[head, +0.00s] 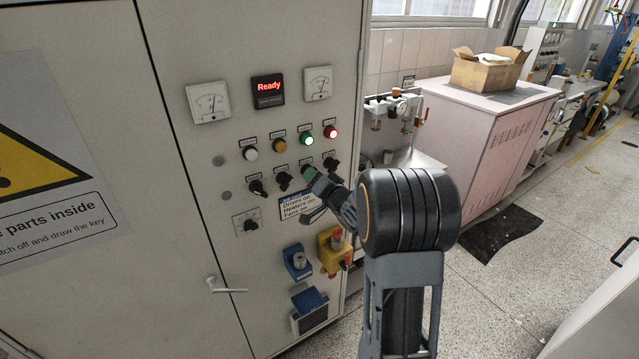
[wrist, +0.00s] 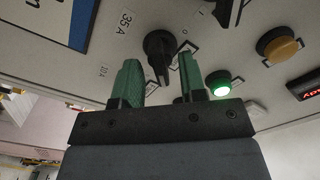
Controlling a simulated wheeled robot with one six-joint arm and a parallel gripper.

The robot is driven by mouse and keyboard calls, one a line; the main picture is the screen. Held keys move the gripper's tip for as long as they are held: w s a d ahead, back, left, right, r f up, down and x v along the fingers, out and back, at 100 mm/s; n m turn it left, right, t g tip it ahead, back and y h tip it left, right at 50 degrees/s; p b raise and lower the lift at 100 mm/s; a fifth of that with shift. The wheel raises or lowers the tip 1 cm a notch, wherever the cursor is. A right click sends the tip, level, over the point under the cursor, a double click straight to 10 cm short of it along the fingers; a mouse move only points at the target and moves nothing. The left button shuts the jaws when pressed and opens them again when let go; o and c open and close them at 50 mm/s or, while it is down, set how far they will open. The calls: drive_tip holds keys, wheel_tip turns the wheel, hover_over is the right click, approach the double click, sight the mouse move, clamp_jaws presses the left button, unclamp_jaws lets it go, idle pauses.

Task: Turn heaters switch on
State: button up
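A pale cabinet panel (head: 217,160) carries a row of black rotary switches. A left one (head: 257,188), a second one (head: 284,180) and a right one (head: 330,163) show in the head view. My gripper (head: 309,174) is at the spot between the second and the right one. In the wrist view my gripper (wrist: 158,66) is open, with one green finger on each side of a black rotary switch (wrist: 158,46). No clear contact shows. The labels naming the switches are too small to read, so I cannot tell which is the heaters switch.
Lamps sit above the switches, the green (head: 305,138) and red (head: 331,131) lit. A display (head: 268,89) reads "Ready". A sign (head: 296,206) lists drives, heaters and fans on. A yellow box with a red knob (head: 337,240) is below. A pink cabinet (head: 480,140) stands right.

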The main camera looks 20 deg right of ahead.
drive_tip(key=s+d+b, duration=0.1)
drive_tip(key=s+b, duration=0.1)
drive_tip(key=s, duration=1.1)
drive_tip(key=shift+s+d, duration=0.25)
drive_tip(key=shift+s, duration=0.05)
drive_tip(key=s+d+f+n+g+h, duration=0.1)
drive_tip(key=s+d+f+g+h, duration=0.55)
drive_tip(key=f+g, duration=0.2)
drive_tip(key=s+a+r+n+g+y, duration=0.2)
drive_tip(key=s+a+n, duration=0.1)
drive_tip(key=a, duration=0.7)
drive_tip(key=s+a+r+n+g+y, duration=0.2)
drive_tip(key=s+a, duration=0.3)
drive_tip(key=a, duration=0.5)
drive_tip(key=shift+s+a+r+n+g+y, duration=0.2)
drive_tip(key=shift+r+n+g+y, duration=0.15)
drive_tip(key=shift+r+n+g, duration=0.35)
drive_tip(key=shift+f, duration=0.15)
